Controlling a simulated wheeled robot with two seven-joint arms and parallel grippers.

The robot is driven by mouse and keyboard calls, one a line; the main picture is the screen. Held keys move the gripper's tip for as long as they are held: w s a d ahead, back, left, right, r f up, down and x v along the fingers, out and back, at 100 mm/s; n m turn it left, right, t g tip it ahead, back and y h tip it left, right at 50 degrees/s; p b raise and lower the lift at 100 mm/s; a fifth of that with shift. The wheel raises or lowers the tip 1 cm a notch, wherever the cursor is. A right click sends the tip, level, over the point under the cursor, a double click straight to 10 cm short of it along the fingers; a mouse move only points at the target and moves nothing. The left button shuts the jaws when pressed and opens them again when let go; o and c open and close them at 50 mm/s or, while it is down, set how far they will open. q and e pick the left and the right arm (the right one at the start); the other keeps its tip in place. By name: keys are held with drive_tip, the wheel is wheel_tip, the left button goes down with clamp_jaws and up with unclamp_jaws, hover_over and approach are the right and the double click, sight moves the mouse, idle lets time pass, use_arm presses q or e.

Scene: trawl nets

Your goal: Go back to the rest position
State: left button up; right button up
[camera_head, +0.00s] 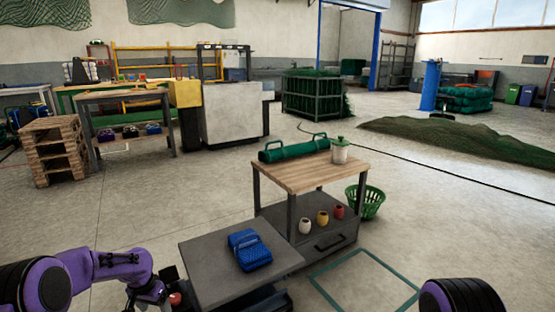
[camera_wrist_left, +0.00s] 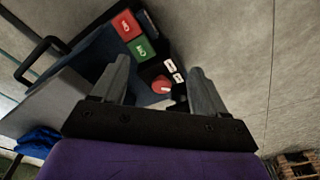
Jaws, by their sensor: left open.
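My left arm comes in from the lower left in the head view, and its gripper (camera_head: 150,303) is low beside the left edge of the grey table (camera_head: 205,270), partly cut off by the frame. In the left wrist view the gripper (camera_wrist_left: 160,70) is open, its two grey fingers apart with nothing held between them. Beyond the fingers is a control panel with a red round knob (camera_wrist_left: 161,84), a red button (camera_wrist_left: 126,25) and a green button (camera_wrist_left: 141,48). I cannot tell whether a finger touches the knob. Only a purple link of my right arm shows; its gripper is out of view.
A blue folded bundle (camera_head: 249,250) lies on the grey table. Behind it a wooden-topped bench (camera_head: 308,178) carries a green cylinder (camera_head: 293,147) and a jar (camera_head: 340,151). A green basket (camera_head: 368,203) stands beside it. Floor is free left of the table.

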use_arm(q)
drive_tip(key=s+d+f+n+t, duration=0.4)
drive_tip(key=s+d+f+n, duration=0.3)
drive_tip(key=s+f, duration=0.4)
drive_tip(key=s+n+g+y, duration=0.2)
drive_tip(key=s+y, duration=0.2)
drive_tip(key=s, duration=2.6)
wheel_tip(320, 180, up, 32)
drive_tip(key=p, duration=3.1)
drive_tip(key=shift+a, duration=0.25)
drive_tip(key=shift+s, duration=0.1)
